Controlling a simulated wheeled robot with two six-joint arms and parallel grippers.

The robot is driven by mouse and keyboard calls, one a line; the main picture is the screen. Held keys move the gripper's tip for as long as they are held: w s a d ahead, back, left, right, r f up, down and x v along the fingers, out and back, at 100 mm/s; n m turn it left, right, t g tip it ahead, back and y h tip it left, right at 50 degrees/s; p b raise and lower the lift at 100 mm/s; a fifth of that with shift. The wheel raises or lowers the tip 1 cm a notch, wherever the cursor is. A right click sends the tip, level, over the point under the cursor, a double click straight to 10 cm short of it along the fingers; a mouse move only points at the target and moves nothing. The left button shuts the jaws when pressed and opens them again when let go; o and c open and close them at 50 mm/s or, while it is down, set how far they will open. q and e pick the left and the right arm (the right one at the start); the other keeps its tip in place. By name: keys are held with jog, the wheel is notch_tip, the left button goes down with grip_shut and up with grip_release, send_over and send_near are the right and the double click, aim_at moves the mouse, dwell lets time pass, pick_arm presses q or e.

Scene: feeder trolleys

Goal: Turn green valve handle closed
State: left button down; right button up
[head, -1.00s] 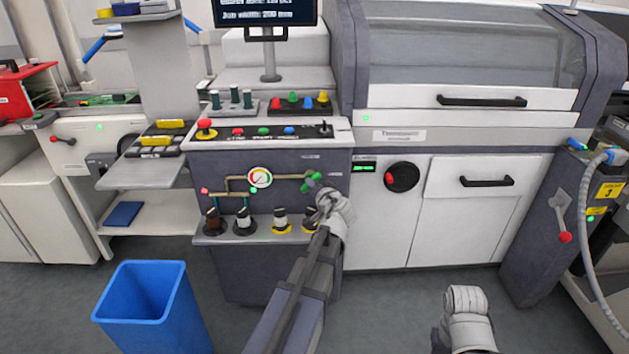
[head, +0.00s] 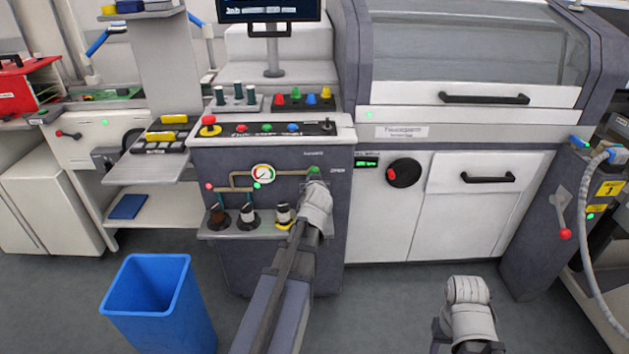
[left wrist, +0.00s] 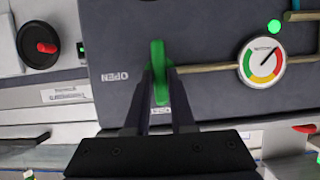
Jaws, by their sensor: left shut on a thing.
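The green valve handle (left wrist: 158,72) sits on a brass pipe (left wrist: 208,67) on the dark front panel. In the left wrist view it stands lengthwise up and down, across the pipe's line, beside an "OPEN" label. My left gripper (left wrist: 161,78) is shut on the handle, one finger on each side. In the head view only the handle's top (head: 313,170) shows above my left wrist, which hides the left gripper. My right arm's white end part (head: 467,292) is low at the right, away from the panel; its fingers cannot be made out.
A round gauge (head: 262,174) is on the panel left of the valve. Below it a shelf (head: 232,232) carries several dark and white knobs. A blue bin (head: 150,290) stands on the floor at the left. A black round switch with a red grip (head: 403,173) is to the right.

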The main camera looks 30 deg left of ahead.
dwell(0.6)
pick_arm(q)
jog(key=c, duration=0.8)
grip_release()
jog(key=shift+o, duration=0.2)
jog(key=p+v, duration=0.3)
jog(key=v, duration=0.4)
jog(key=shift+s+r, duration=0.15)
jog(key=shift+s, duration=0.2)
jog(key=shift+d, duration=0.15)
